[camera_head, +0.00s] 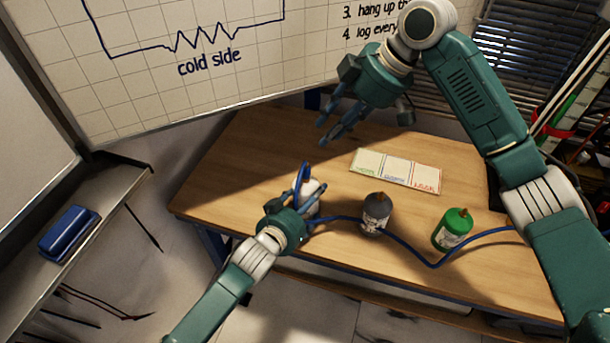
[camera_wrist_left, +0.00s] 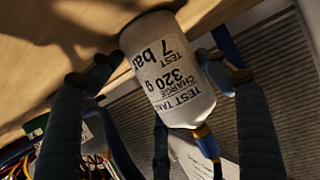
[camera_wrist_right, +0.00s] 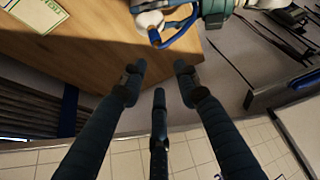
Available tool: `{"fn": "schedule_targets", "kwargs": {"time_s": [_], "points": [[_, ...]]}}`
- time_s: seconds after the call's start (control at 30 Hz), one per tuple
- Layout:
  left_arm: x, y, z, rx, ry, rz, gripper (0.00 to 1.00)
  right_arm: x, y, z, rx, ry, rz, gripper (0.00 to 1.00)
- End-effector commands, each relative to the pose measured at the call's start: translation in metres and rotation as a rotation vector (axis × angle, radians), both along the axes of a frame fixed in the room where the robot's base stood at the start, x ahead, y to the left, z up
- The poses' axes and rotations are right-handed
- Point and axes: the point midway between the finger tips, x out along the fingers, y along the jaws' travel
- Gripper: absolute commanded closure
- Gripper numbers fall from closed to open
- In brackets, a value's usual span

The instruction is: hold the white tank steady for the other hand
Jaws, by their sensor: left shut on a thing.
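The white tank (camera_head: 313,190) stands at the near left part of the wooden table. My left gripper (camera_head: 306,203) is shut on it. In the left wrist view the tank (camera_wrist_left: 168,72) sits between the fingers, with printed text reading "7 bar" and "320 g". A brass-coloured fitting (camera_wrist_left: 203,134) with blue at its end is on the tank's top. My right gripper (camera_head: 340,128) is open and empty above the back left of the table. In the right wrist view its fingers (camera_wrist_right: 160,72) are apart, and the white tank (camera_wrist_right: 150,20) shows beyond them, partly hidden.
A grey tank (camera_head: 376,213) and a green tank (camera_head: 453,229) stand to the right. A blue hose (camera_head: 408,247) loops by the white tank and runs past both. A colour-marked card (camera_head: 396,170) lies behind. A whiteboard (camera_head: 180,80) stands at the back left.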

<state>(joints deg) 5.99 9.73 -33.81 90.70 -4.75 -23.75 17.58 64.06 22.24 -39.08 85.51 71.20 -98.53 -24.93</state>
Motion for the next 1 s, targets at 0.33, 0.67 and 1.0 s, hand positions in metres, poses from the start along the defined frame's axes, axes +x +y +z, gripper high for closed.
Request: {"fn": "schedule_targets", "kwargs": {"time_s": [0.33,0.67,1.0], "points": [[-0.002,-0.001,-0.002,-0.003,0.006,-0.001,0.59,0.000,0.000,0.000,0.000,0.000,0.000,0.69],[-0.002,-0.002,-0.002,-0.003,0.007,-0.001,0.59,-0.001,0.004,0.002,-0.045,-0.080,0.124,0.60],[-0.002,-0.002,-0.003,-0.004,0.008,-0.001,0.59,-0.010,0.023,0.003,-0.334,-0.487,0.908,0.60]]}}
